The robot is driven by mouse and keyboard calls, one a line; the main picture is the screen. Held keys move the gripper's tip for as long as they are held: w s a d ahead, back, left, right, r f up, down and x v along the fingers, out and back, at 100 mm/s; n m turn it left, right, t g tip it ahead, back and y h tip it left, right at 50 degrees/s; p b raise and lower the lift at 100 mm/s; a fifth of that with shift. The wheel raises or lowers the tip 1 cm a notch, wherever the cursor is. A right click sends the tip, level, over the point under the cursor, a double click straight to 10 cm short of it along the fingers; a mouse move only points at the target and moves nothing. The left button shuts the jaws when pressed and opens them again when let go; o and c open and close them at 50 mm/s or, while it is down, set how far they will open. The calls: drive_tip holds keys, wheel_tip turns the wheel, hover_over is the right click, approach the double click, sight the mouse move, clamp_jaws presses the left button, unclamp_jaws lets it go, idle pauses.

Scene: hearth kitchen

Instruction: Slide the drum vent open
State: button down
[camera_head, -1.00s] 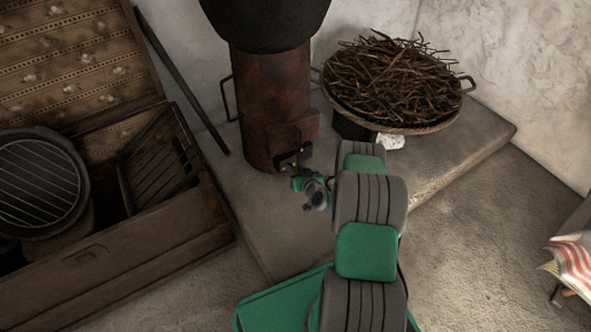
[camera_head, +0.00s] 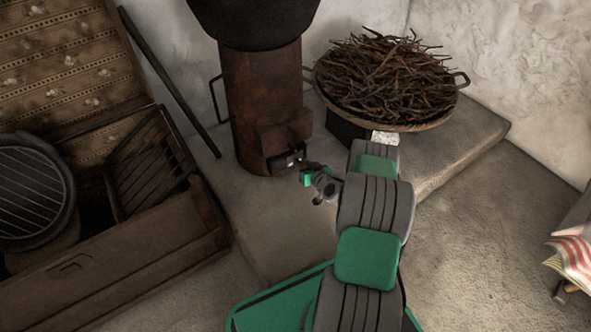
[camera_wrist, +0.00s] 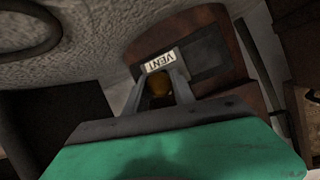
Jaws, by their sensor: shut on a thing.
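The rusty drum (camera_head: 262,105) stands upright on the stone ledge in the head view, with the vent (camera_head: 287,160) low on its front. The wrist view shows the drum close up (camera_wrist: 213,25), with a pale plate marked VENT (camera_wrist: 160,61) and a dark grey rectangle (camera_wrist: 208,57) beside it to the right. My gripper (camera_head: 300,165) is at the vent. In the wrist view, my gripper (camera_wrist: 161,88) is shut on a brassy knob (camera_wrist: 159,84) just below the VENT plate. The fingers partly hide the knob, and I cannot tell how far the vent is open.
A basket of sticks (camera_head: 388,125) sits right of the drum. A dark pot (camera_head: 253,22) rests on top. A wooden chest (camera_head: 150,243) with grates stands at the left, and a dark rod (camera_head: 172,85) leans on the wall.

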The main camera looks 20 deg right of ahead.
drive_tip(key=c, duration=1.3)
unclamp_jaws()
drive_tip(key=shift+d, duration=0.45)
drive_tip(key=shift+c, duration=0.2)
drive_tip(key=shift+o, duration=1.3)
drive_tip(key=shift+a, duration=0.2)
drive_tip(key=p+v, duration=0.3)
drive_tip(key=v, duration=0.4)
drive_tip(key=shift+d+r, duration=0.1)
drive_tip(key=shift+r, duration=0.1)
drive_tip(key=shift+s, duration=0.3)
